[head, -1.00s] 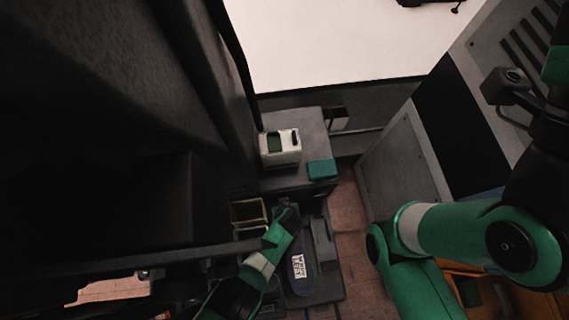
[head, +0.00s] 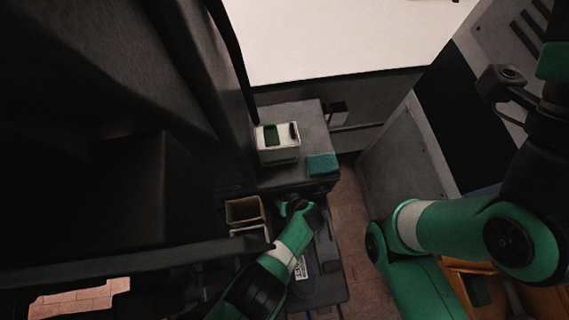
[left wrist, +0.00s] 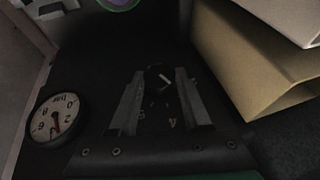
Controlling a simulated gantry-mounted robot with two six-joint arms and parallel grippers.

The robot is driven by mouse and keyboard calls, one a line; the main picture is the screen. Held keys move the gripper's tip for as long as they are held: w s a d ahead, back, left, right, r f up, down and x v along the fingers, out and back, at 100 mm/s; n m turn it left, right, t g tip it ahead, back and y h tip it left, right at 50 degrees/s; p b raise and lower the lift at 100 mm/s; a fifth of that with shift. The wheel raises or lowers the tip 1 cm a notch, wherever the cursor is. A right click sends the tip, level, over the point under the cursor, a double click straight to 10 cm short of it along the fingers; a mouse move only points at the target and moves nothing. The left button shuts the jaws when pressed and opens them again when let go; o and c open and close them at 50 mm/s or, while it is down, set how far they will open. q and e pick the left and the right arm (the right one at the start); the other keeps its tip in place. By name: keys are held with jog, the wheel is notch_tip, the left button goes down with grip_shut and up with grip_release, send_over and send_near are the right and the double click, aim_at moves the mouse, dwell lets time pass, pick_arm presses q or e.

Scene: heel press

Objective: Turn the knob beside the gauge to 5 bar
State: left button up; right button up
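The round gauge (left wrist: 57,118), with a white face and a red needle, sits at the left in the left wrist view. Its face is turned and the exact reading is hard to make out. The dark knob (left wrist: 158,83) has a pale pointer mark and a few pale figures around it. It shows between the fingers of my left gripper (left wrist: 160,74), which are apart on either side of it. I cannot tell whether they touch it. In the head view my left gripper (head: 290,205) is over the dark bench, hiding the knob. My right gripper is not in view.
A tan open bin (head: 244,211) stands just left of my left gripper and is close at the right in the wrist view (left wrist: 262,55). A white box (head: 279,150) and a teal pad (head: 322,164) lie beyond. A grey cabinet (head: 405,160) stands right.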

pick_arm(q)
jog(key=o, duration=0.4)
jog(key=shift+r, duration=0.1)
jog(key=shift+o, duration=0.2)
jog(key=p+v, duration=1.1)
jog(key=shift+r+p, duration=0.25)
jog(key=shift+p, duration=0.05)
jog(key=shift+s+d, duration=0.1)
